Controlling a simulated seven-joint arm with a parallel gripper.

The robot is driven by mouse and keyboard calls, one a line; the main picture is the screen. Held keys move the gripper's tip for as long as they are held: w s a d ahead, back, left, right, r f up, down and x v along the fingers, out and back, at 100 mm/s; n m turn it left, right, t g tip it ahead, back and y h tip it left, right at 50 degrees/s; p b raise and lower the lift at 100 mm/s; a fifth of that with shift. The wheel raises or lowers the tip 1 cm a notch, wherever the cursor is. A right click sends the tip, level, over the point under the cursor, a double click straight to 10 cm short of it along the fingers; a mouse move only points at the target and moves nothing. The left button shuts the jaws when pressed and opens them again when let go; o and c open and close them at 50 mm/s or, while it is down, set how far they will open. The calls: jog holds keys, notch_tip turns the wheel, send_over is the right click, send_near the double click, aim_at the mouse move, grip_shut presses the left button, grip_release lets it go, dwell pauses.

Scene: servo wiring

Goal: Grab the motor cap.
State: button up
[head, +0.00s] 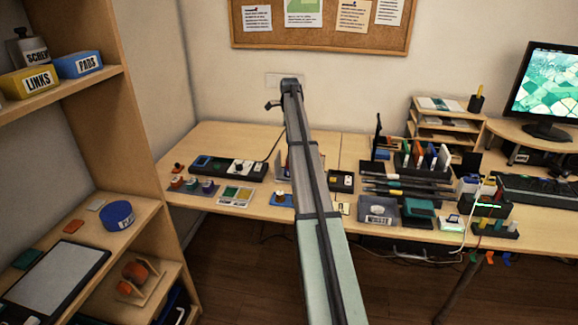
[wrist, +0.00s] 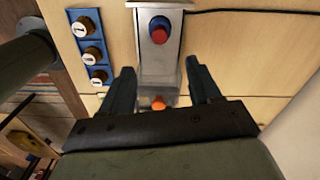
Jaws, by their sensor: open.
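In the wrist view my gripper (wrist: 160,75) is open, with its two dark fingers apart and nothing held between them. Between and just below the fingertips is a small orange piece (wrist: 158,103), in or behind a clear, see-through part. Beyond the fingertips, a round red-topped piece with a blue rim (wrist: 159,29) sits on a pale grey metal plate (wrist: 175,55). I cannot tell for sure which of these is the motor cap. In the head view my own arm covers the middle of the table, and my gripper cannot be made out there.
A blue panel with several round brass-and-white knobs (wrist: 91,50) lies left of the plate. A dark cable (wrist: 250,10) runs to the right. In the head view the wooden table (head: 225,140) holds many small parts, with a grey bin (head: 377,212) right of my arm.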

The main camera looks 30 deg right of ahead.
notch_tip(320, 180, down, 14)
jog(key=shift+r, duration=0.15)
dwell(0.7)
jog(key=shift+c, duration=0.3)
jog(key=c, duration=1)
jog(key=shift+r, duration=0.15)
